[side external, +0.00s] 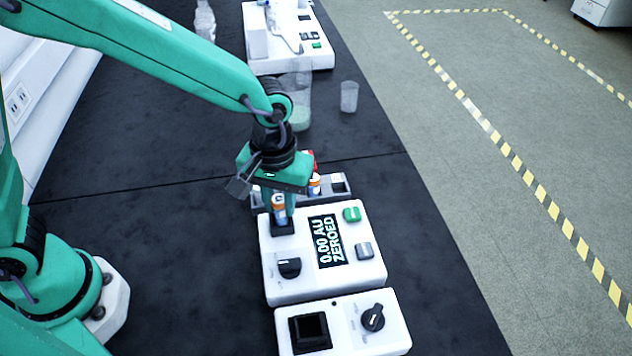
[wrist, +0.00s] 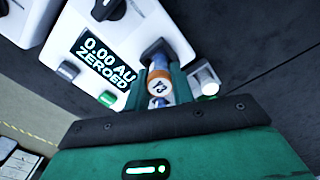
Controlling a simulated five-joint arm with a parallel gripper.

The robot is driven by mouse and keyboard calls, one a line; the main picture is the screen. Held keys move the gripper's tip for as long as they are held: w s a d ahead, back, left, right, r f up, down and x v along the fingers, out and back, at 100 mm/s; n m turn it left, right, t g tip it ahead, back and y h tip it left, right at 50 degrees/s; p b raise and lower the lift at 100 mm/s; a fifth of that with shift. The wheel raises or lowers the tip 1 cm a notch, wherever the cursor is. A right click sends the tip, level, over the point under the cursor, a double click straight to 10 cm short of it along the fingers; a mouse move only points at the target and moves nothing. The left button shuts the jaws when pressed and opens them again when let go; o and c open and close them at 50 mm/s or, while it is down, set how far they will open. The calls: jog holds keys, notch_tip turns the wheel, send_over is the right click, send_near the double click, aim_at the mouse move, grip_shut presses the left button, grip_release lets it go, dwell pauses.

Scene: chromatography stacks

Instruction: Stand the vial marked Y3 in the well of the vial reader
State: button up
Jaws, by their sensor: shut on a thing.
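The vial marked Y3 (wrist: 158,87), with an orange band and a white top carrying the mark, is between the fingers of my gripper (wrist: 161,92). My gripper is shut on it. In the side view the vial (side external: 279,208) looks upright, right at the dark well (side external: 283,229) of the white vial reader (side external: 298,285). Whether its base is inside the well or just above it, I cannot tell. The reader also shows in the wrist view (wrist: 150,25), and its display reads 0.00 AU ZEROED.
A grey rack (side external: 340,184) behind the reader holds an orange-banded vial (side external: 314,185). A white unit with a black dial (side external: 388,334) stands in front of the reader. A clear cup (side external: 349,96) and another white device (side external: 290,60) stand farther back.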

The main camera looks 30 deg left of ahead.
jog(key=shift+f, duration=0.6)
dwell(0.4)
jog(key=o, duration=1)
jog(key=shift+o, duration=0.2)
jog(key=shift+r, duration=0.15)
jog(key=shift+r, duration=3.9)
jog(key=shift+a, duration=0.1)
jog(key=s+a+r+m+t, duration=0.1)
jog(key=s+a+r, duration=0.3)
jog(key=a, duration=0.6)
jog(key=s+a+r+m+t, duration=0.2)
jog(key=s+a+r+t, duration=0.2)
jog(key=a, duration=0.6)
jog(key=s, duration=0.2)
jog(key=shift+s+a+r+m+t, duration=0.2)
jog(key=shift+s+a+m+t, duration=0.1)
jog(key=shift+s, duration=0.05)
